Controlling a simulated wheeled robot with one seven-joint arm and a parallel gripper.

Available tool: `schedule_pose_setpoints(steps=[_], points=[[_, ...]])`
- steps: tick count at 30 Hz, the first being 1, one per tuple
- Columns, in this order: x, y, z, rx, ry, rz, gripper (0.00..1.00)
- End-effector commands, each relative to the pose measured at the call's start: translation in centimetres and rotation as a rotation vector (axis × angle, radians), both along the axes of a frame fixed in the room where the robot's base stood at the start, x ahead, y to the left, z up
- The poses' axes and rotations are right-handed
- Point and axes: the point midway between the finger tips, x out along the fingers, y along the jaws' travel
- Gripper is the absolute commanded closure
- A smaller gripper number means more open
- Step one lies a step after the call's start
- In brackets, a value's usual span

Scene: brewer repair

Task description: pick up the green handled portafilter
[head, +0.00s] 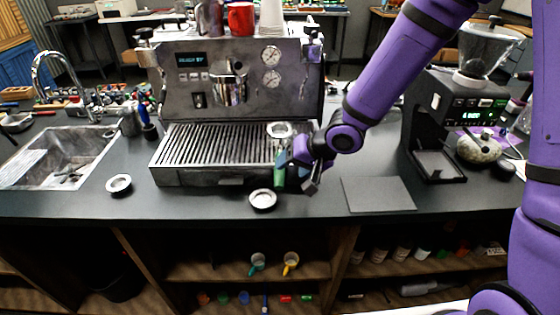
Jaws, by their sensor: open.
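The portafilter with a green handle (280,178) is at the front right of the espresso machine's drip tray. Its round metal head (281,130) is over the grate, and the handle points toward me past the tray's front edge. My gripper (297,181) is open, right at the handle's right side. One finger stands clear to the right of the handle. I cannot tell whether the handle lies between the fingers or touches one. The espresso machine (185,95) stands behind, with its drip tray (190,150) in front.
Two round metal pieces lie on the counter, one in front of the tray (263,200) and one left (119,185). A grey mat (378,194) lies right. A grinder (455,115) stands farther right; a sink (60,155) is left. Teal (257,263) and yellow (291,262) handled items are on the shelf below.

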Motion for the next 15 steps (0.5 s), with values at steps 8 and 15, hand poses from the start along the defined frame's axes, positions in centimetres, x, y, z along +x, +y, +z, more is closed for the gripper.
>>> schedule_pose_setpoints(steps=[8,15], points=[[0.3,0.5,-0.6,-0.002,0.000,0.000,0.38],[1.6,2.1,-2.1,-0.002,0.001,0.002,0.38]])
